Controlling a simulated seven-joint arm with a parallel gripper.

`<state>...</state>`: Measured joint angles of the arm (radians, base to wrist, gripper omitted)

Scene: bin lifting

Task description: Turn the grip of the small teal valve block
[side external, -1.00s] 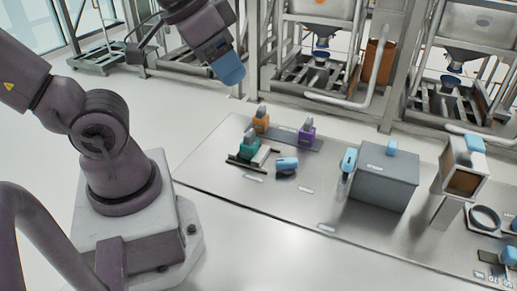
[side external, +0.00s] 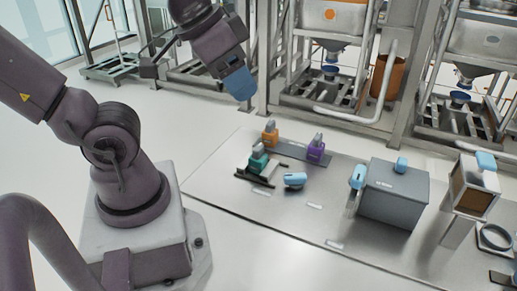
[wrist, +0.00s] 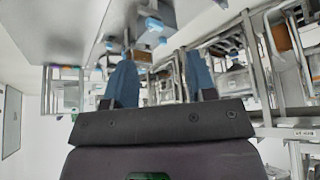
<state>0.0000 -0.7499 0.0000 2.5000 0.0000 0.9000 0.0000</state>
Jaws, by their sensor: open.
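The small teal valve block (side external: 257,164) sits at the left part of the grey table, with a grey grip on its top. It stands by a dark rail. My gripper (side external: 240,86) hangs well above and behind the valve blocks in the side view, apart from everything. In the wrist view its two blue fingers (wrist: 160,80) stand wide apart with nothing between them. The teal block cannot be made out for certain in the wrist view.
An orange valve block (side external: 269,138) and a purple one (side external: 316,152) stand behind the teal block. A blue-capped part (side external: 294,180) lies to its right. A grey box (side external: 393,200) with blue handles stands farther right. Metal frames (side external: 345,100) rise behind the table.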

